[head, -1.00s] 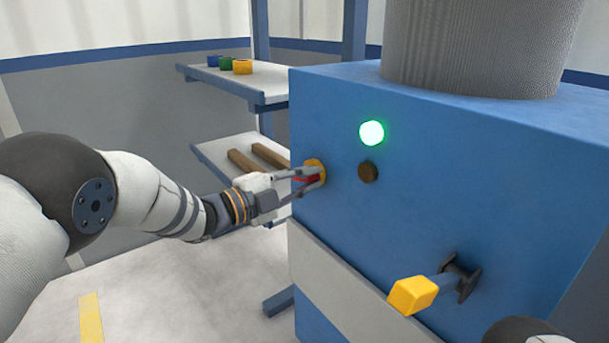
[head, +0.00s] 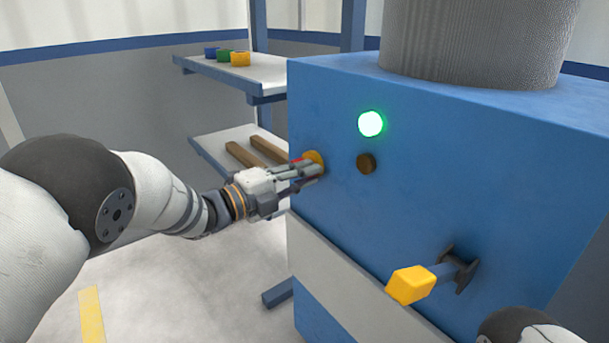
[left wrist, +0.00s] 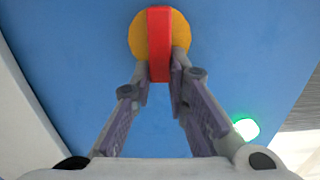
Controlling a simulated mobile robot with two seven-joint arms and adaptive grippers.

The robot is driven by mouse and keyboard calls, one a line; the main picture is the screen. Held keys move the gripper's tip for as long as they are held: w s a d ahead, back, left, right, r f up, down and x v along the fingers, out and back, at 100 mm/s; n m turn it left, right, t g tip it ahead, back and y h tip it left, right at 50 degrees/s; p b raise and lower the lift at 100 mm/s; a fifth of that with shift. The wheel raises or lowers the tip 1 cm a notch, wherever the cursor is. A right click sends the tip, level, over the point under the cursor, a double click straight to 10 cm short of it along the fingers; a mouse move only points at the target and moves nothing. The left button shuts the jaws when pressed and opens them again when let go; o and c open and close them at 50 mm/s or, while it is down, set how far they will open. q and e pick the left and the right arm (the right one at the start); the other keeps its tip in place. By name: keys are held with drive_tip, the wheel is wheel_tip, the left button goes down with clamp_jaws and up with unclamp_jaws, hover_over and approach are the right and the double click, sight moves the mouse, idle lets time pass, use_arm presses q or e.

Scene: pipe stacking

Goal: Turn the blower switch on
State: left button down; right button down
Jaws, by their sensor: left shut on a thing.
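The blower switch is a red bar handle (left wrist: 159,45) on a round yellow base (left wrist: 181,36), set on the front of the blue cabinet. In the head view the yellow base (head: 314,158) shows at the cabinet's left edge, with the handle mostly hidden by the fingers. My left gripper (head: 316,172) is shut on the red handle. In the left wrist view its fingers (left wrist: 160,76) sit on both sides of the handle's lower end. A round lamp (head: 370,124) on the cabinet glows green; it also shows in the left wrist view (left wrist: 246,129). My right gripper is out of view.
A dark round knob (head: 366,163) is below the lamp. A yellow-ended lever (head: 411,285) sticks out lower on the blue cabinet (head: 480,170).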

use_arm(q)
drive_tip(key=c, duration=1.6)
unclamp_jaws()
drive_tip(key=shift+o, duration=0.2)
drive_tip(key=shift+a, duration=0.15)
